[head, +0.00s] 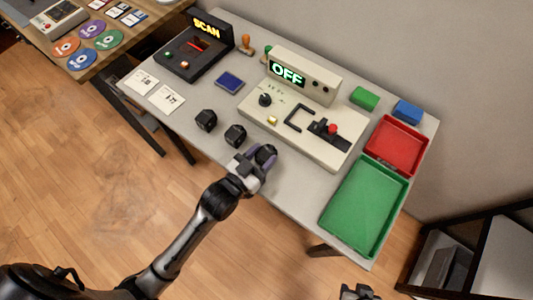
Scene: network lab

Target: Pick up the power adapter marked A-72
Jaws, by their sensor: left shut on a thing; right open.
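Three black power adapters sit in a row near the table's front edge: a left one (206,120), a middle one (235,135) and a right one (267,152). No marking is legible on any of them, so I cannot tell which is A-72. My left gripper (257,163) is shut on the right adapter, its fingers around the sides. The gripper partly hides that adapter, and I cannot tell whether it still touches the table. My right gripper (358,291) is open and empty at the bottom edge of the view, away from the table.
A beige test unit (300,125) with an OFF display stands behind the adapters. A black scanner (194,52) reading SCAN stands at the back left. A red tray (397,145) and a green tray (365,207) lie at the right. Two paper cards (166,98) lie at left.

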